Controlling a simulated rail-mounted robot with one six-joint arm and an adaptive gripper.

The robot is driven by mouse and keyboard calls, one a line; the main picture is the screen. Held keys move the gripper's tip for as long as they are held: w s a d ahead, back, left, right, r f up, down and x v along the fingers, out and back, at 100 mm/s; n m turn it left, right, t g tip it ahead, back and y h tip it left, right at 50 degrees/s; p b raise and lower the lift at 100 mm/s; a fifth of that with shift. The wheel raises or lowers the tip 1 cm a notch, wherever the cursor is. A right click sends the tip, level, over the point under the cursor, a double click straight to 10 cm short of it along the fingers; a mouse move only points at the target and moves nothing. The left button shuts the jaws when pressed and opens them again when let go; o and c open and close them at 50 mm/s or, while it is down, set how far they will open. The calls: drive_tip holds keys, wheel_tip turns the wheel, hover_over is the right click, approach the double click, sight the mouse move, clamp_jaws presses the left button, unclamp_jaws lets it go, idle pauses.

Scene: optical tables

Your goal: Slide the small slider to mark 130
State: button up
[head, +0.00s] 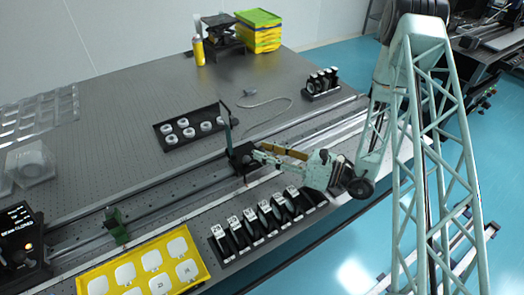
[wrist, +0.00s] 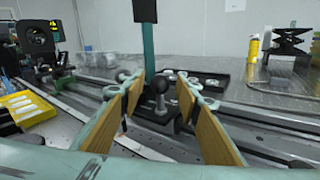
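A black slider (head: 241,158) with a tall thin upright plate sits on the long rail (head: 170,203) in the head view. In the wrist view the slider's dark base (wrist: 158,116) carries a round black knob (wrist: 160,86) in front of the upright (wrist: 149,50). My gripper (head: 262,153) is beside the slider. In the wrist view its two yellow-padded fingers (wrist: 158,104) are spread, with clear gaps between the pads and the knob. A smaller green slider (head: 116,226) stands further left along the rail. The scale numbers are too small to read, so mark 130 cannot be made out.
A black tray of white rings (head: 168,133) lies behind the rail. A rack of labelled black holders (head: 222,241) and a yellow tray (head: 200,258) stand in front. A black-and-orange device (head: 20,240) is at the left end. The rail between the sliders looks clear.

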drive_tip(key=v, duration=1)
idle(0.4)
drive_tip(key=shift+s+d, duration=0.1)
drive_tip(key=shift+o, duration=0.2)
drive_tip(key=s+a+r+n+g+h+p, duration=0.2)
drive_tip(key=s+a+n+g+h, duration=0.4)
drive_tip(key=n, duration=0.7)
drive_tip(key=s+a+r+n+g+h+p, duration=0.1)
drive_tip(key=s+a+r+n+g+p, duration=0.15)
drive_tip(key=n+g, duration=0.8)
drive_tip(key=w+r+n+t+h, duration=0.3)
drive_tip(key=w+r+n+h, duration=0.1)
drive_tip(key=w+n, duration=0.3)
drive_tip(key=w+r+n+t+h+p, duration=0.1)
drive_tip(key=w+r+n+t+h, duration=0.2)
drive_tip(key=w+r+n, duration=0.3)
drive_tip(key=w+a+n+h, duration=0.1)
drive_tip(key=w+n, duration=0.1)
drive_tip(key=w, duration=0.1)
drive_tip(key=shift+w+r+t, duration=0.2)
drive_tip(key=shift+r+t, duration=0.15)
